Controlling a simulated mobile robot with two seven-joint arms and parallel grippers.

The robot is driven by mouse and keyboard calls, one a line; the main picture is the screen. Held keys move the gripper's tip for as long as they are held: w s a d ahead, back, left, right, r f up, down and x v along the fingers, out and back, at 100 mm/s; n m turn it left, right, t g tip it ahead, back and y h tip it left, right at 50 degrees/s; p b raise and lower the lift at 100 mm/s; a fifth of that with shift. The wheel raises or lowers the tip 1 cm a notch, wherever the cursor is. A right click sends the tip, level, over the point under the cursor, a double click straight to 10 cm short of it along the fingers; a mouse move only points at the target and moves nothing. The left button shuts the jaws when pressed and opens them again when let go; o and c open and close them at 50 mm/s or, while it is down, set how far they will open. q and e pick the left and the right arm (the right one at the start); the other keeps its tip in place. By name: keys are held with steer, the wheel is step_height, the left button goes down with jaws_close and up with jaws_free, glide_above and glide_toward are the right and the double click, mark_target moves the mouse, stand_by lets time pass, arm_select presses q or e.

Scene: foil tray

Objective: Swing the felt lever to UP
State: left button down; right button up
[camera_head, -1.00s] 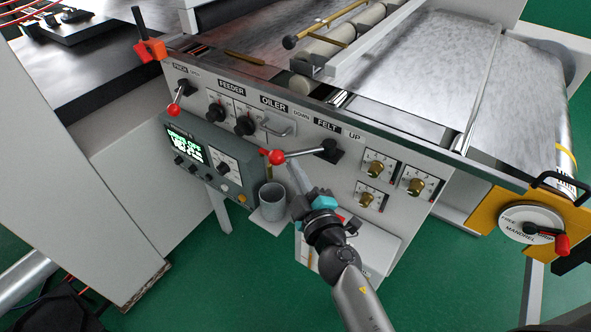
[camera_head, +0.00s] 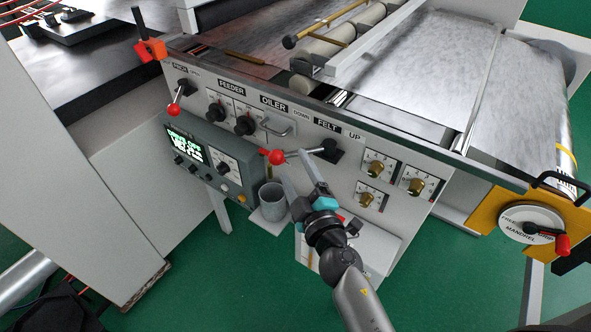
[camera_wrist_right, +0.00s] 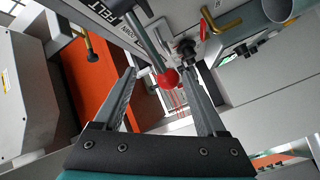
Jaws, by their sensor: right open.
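The felt lever (camera_head: 303,153) is a grey rod with a red ball knob at its end. It pivots on a black hub below the FELT label (camera_head: 326,126) and points left, on the DOWN side. My right gripper (camera_head: 300,172) is just in front of and below the lever, its fingers reaching up toward the rod. In the right wrist view my fingers (camera_wrist_right: 168,84) are spread apart. The red knob (camera_wrist_right: 170,77) appears between them, with no visible grip on it. Whether a finger touches the lever is unclear. My left gripper is not in view.
A grey cup (camera_head: 271,203) stands on a small shelf left of my gripper. The control box (camera_head: 208,160) is further left. Another red-knobbed lever (camera_head: 175,108) sits at the panel's left. Brass dials (camera_head: 376,168) are to the right.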

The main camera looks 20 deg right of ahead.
steer(key=s+b, duration=0.6)
steer(key=s, duration=0.9)
steer(key=shift+d, duration=0.15)
